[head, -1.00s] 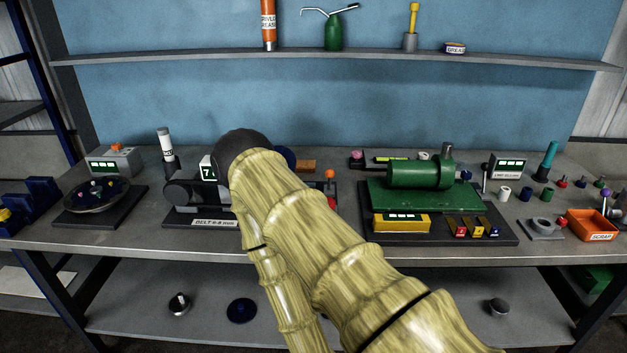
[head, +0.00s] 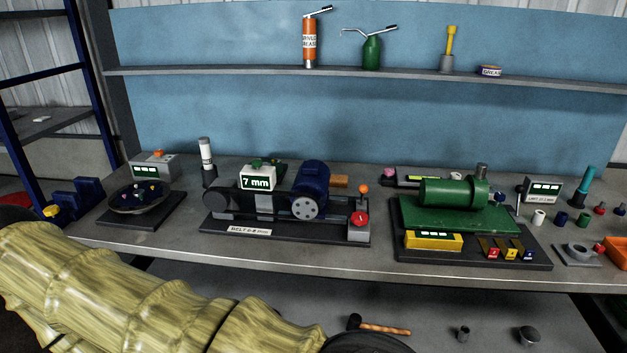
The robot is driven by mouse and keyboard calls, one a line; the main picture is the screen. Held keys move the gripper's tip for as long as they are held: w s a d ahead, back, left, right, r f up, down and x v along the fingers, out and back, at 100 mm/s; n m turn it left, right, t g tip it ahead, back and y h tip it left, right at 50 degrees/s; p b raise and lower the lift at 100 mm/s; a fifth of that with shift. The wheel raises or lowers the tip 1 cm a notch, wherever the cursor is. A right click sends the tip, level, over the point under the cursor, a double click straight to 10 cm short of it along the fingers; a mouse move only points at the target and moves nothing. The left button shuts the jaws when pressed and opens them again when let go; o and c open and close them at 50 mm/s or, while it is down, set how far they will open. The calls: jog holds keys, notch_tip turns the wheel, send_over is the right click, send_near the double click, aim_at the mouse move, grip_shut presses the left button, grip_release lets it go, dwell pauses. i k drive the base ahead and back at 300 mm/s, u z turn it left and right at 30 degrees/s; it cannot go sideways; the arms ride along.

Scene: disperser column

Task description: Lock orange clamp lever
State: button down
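An orange ball-topped lever (head: 363,188) stands upright at the right end of the belt rig (head: 285,233), above a grey block (head: 358,237) with a red round knob (head: 360,218). I cannot tell from this view whether the lever is locked. The rig carries a blue motor (head: 311,178), a grey pulley (head: 305,208), a dark belt and a "7 mm" display (head: 258,181). My arm crosses the lower left, in front of and below the bench edge. My gripper is not in view.
A green machine (head: 450,205) with a yellow display box (head: 434,241) stands right of the rig. A round dish stand (head: 140,200) is to its left. An orange bin (head: 617,252) sits at far right. A hammer (head: 378,326) lies on the lower shelf. The bench front is clear.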

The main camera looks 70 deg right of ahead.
aim_at(363, 189)
jog(key=u, duration=0.05)
jog(key=k, duration=1.4)
jog(key=z, duration=1.6)
jog(key=i, duration=0.5)
